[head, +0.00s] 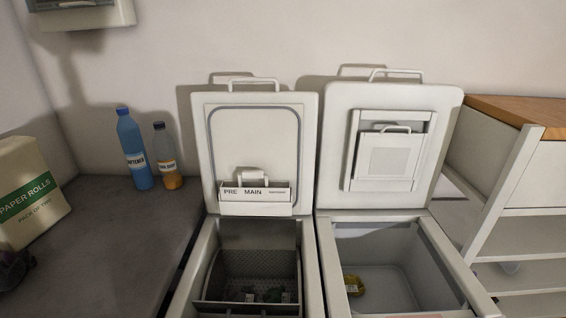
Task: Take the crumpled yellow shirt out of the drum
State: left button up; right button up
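Two white top-loading machines stand side by side with their lids up. In the right machine's open tub (385,282), a small crumpled yellow item (353,285) with a pale tag lies at the left side, low down; it looks like the yellow shirt. The left machine holds a perforated drum (258,264) with dark green items (272,296) and a pale tag inside; its bottom is in shadow. Neither of my grippers shows in the head view.
The left lid (255,140) and right lid (440,150) stand raised behind the openings. On the dark counter (120,230) are a blue bottle (133,150), a smaller orange bottle (166,158) and a paper rolls pack (30,190). A shelf unit (530,225) stands at right.

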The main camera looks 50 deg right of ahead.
aim_at(355, 285)
jog(key=z, duration=2.15)
jog(key=k+z, duration=0.15)
jog(key=i+l, duration=0.05)
